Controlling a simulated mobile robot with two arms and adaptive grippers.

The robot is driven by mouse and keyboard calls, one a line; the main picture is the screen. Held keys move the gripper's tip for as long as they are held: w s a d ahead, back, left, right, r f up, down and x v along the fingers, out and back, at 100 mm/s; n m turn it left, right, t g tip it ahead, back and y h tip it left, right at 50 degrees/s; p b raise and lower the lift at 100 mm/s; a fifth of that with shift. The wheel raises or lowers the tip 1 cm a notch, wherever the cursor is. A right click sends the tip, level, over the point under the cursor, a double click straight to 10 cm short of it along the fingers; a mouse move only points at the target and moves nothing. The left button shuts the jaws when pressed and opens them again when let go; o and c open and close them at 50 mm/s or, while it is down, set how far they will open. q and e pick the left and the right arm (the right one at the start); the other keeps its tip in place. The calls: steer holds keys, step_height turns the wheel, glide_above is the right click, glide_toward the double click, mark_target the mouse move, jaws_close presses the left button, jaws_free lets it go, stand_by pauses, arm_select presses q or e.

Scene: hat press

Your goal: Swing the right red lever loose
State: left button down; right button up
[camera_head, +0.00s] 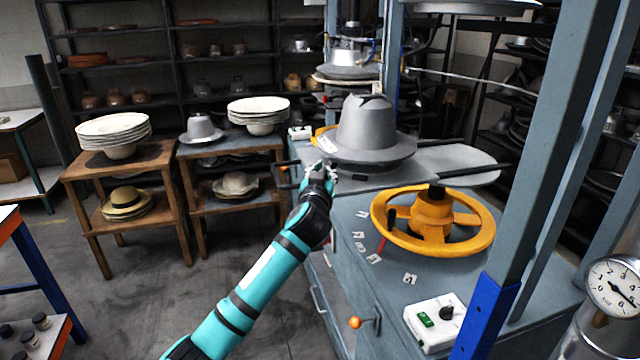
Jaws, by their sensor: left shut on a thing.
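My left gripper (331,174) is at the table's left edge, by the brim of the grey hat form (375,130). It is up and to the left of the red lever and clear of it. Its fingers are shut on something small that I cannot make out. My right gripper is not in view.
A white control box (435,322) sits at the table's near edge, below the wheel. Blue-grey press columns (566,130) rise on the right. A pressure gauge (614,287) is at the far right. Wooden stands with hats (127,203) are at left; the floor between is clear.

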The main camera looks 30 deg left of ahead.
mark_target(335, 187)
arm_select(q)
steer(key=n+g+y+b, duration=0.2)
steer(key=b, duration=0.1)
steer(key=d+n+g+y+b, duration=0.1)
steer(key=n+g+y+b, duration=0.1)
steer(key=b, duration=0.1)
steer(key=w+d+f+n+g+y+b, duration=0.1)
steer(key=g+y+b, duration=0.1)
steer(key=b, duration=0.1)
steer(key=shift+f+n+y, duration=0.1)
steer(key=shift+n+y, duration=0.3)
steer(key=shift+w+d+r+n+g+y+b, duration=0.1)
steer(key=shift+r+n+g+y+b, duration=0.05)
steer(key=shift+n+g+y+b, duration=0.4)
steer(key=shift+d+r+n+g+y+b, duration=0.1)
steer(key=shift+n+g+y+b, duration=0.15)
steer(key=shift+n+g+b, duration=0.35)
steer(key=c, duration=1.2)
jaws_free()
steer(key=shift+d+r, duration=0.25)
steer(key=shift+d, duration=0.05)
steer(key=shift+a, duration=0.15)
steer(key=shift+a, duration=0.1)
steer(key=v, duration=1.2)
steer(key=shift+w, duration=0.1)
